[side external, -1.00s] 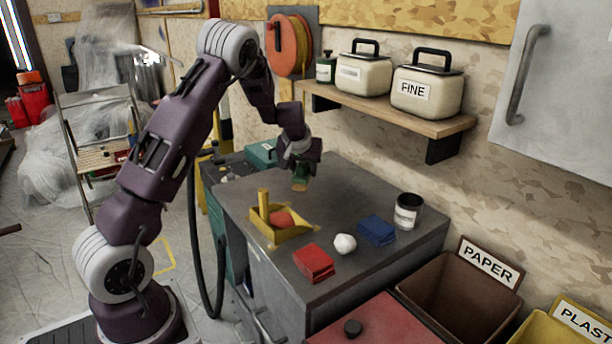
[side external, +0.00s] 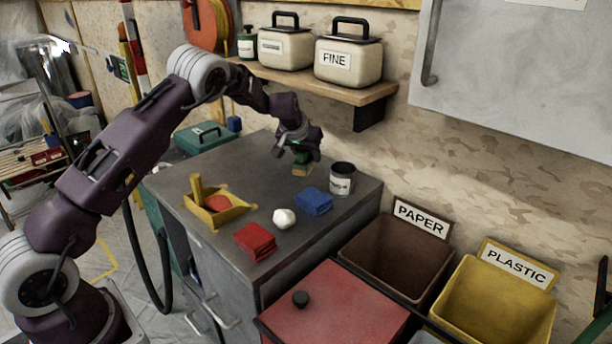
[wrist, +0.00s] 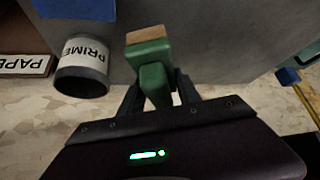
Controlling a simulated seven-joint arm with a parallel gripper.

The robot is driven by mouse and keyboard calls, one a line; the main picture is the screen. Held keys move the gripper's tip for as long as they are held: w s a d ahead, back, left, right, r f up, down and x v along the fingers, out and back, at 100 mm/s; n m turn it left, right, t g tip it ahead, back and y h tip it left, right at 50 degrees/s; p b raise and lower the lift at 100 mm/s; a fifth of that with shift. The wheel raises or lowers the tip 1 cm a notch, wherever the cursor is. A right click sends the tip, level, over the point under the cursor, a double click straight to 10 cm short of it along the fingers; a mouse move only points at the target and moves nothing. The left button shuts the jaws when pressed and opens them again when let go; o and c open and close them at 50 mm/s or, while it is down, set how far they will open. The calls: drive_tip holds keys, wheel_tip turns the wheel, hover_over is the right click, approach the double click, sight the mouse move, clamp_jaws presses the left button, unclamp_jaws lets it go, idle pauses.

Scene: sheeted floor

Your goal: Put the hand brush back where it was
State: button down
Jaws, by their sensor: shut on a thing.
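The hand brush (side external: 302,164) is green with a tan end. My gripper (side external: 301,146) is shut on it, at the back of the grey bench top, left of the dark tin. In the wrist view, the green body of the brush (wrist: 154,80) sits between the fingers of my gripper (wrist: 158,93), its tan end pointing away from the wrist. I cannot tell whether the brush touches the bench. A yellow dustpan (side external: 198,190) with an orange-red thing in it stands at the bench's left.
A tin (side external: 342,180), labelled PRIME in the wrist view (wrist: 83,68), stands close right of the brush. A blue cloth (side external: 314,201), white crumpled ball (side external: 284,218) and red cloth (side external: 255,241) lie nearer the front. A shelf (side external: 330,86) with canisters overhangs behind. Brown (side external: 392,262) and yellow bins (side external: 495,305) stand right.

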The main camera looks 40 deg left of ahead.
sight(300, 155)
wheel_tip(300, 155, down, 5)
drive_tip(key=shift+f, duration=0.1)
drive_tip(key=c, duration=0.9)
unclamp_jaws()
drive_tip(key=shift+f, duration=0.15)
drive_tip(key=shift+o, duration=0.2)
drive_tip(key=shift+s+r, duration=0.1)
drive_tip(key=shift+r, duration=0.3)
drive_tip(key=v, duration=1.1)
drive_tip(key=shift+s+d+r, duration=0.15)
drive_tip(key=shift+s+r, duration=0.05)
drive_tip(key=shift+s, duration=0.1)
